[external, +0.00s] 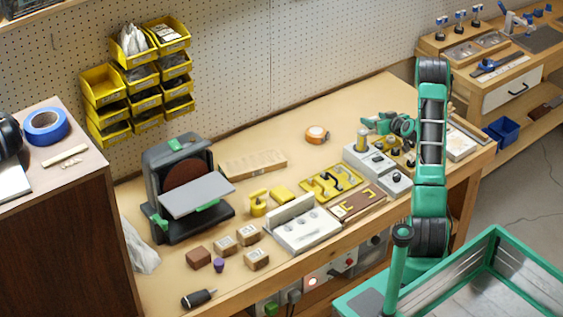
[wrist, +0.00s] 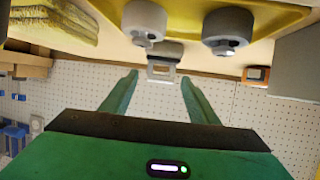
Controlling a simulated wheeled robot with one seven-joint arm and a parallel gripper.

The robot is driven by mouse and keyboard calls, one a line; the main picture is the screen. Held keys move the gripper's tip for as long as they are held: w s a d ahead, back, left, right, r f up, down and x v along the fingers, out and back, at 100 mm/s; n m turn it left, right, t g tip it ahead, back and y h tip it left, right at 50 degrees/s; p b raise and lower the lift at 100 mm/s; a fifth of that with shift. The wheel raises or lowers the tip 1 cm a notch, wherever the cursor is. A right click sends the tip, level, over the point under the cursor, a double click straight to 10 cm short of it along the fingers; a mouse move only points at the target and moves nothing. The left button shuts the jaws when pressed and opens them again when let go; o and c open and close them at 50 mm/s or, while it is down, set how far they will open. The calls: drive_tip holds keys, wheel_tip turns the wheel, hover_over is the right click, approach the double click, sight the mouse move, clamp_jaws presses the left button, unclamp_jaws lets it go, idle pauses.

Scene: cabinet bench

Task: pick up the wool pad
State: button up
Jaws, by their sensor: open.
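My gripper (external: 390,122) is at the back right of the bench, above the yellow holder with grey knobs. In the wrist view my gripper (wrist: 160,84) is open, its two green fingers wide apart with nothing held. A fuzzy, ridged yellow-tan pad (wrist: 55,22) lies at the top left of the wrist view, outside the fingers, cut off by the frame edge. It looks like the wool pad, but I cannot be sure. I cannot make it out in the external view, where my arm covers part of that area.
A yellow holder (wrist: 185,12) with grey knobs (wrist: 229,28) is close to the fingers. A small grey-and-white item (wrist: 162,70) shows between the fingertips. A grey box (external: 362,158) and an orange tape measure (external: 317,135) are to the left.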

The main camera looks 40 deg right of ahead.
drive_tip(key=shift+c, duration=0.3)
drive_tip(key=c, duration=1.1)
drive_tip(key=shift+o, duration=0.2)
drive_tip(key=shift+r, duration=0.1)
